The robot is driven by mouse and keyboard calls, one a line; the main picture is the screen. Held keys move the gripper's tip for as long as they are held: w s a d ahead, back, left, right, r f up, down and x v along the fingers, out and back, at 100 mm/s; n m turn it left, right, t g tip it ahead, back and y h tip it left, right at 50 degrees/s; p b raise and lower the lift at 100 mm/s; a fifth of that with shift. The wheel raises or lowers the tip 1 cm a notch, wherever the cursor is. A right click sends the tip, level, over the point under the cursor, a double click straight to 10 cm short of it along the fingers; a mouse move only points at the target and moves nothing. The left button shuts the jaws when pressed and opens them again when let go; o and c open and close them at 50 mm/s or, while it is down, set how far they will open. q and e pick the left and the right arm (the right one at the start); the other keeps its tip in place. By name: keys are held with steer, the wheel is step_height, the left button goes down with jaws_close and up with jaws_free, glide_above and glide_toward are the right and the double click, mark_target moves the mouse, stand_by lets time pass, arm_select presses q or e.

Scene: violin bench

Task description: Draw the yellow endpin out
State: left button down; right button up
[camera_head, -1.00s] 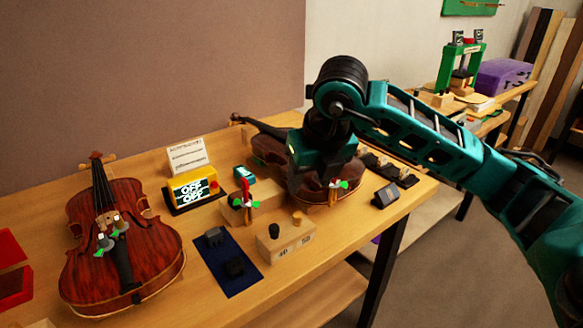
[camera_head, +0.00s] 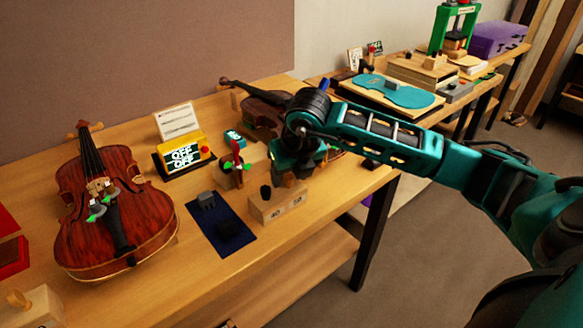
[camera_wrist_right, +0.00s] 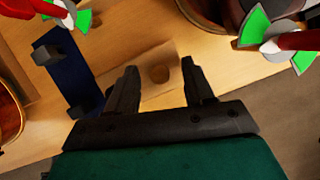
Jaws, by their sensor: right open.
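A light wooden block (camera_head: 285,206) with printed numbers stands near the bench's front edge, and a black peg (camera_head: 265,191) is upright in it. In the right wrist view, a round brownish-yellow top (camera_wrist_right: 160,74) shows on the block (camera_wrist_right: 140,88); it may be the yellow endpin. My right gripper (camera_head: 288,181) is over the block's right end and hides that part in the head view. In the wrist view its open fingers (camera_wrist_right: 160,68) lie either side of the round top, with visible gaps and nothing held. My left gripper is not in view.
A red-brown violin (camera_head: 75,215) lies at left. A dark blue mat (camera_head: 202,226) with black pieces is left of the block. A red clamp-like piece (camera_head: 236,152) with green flaps stands behind. Another violin (camera_head: 262,108) lies behind my right arm. A yellow display (camera_head: 190,153) stands further back.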

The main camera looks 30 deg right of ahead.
jaws_close()
stand_by(0.8)
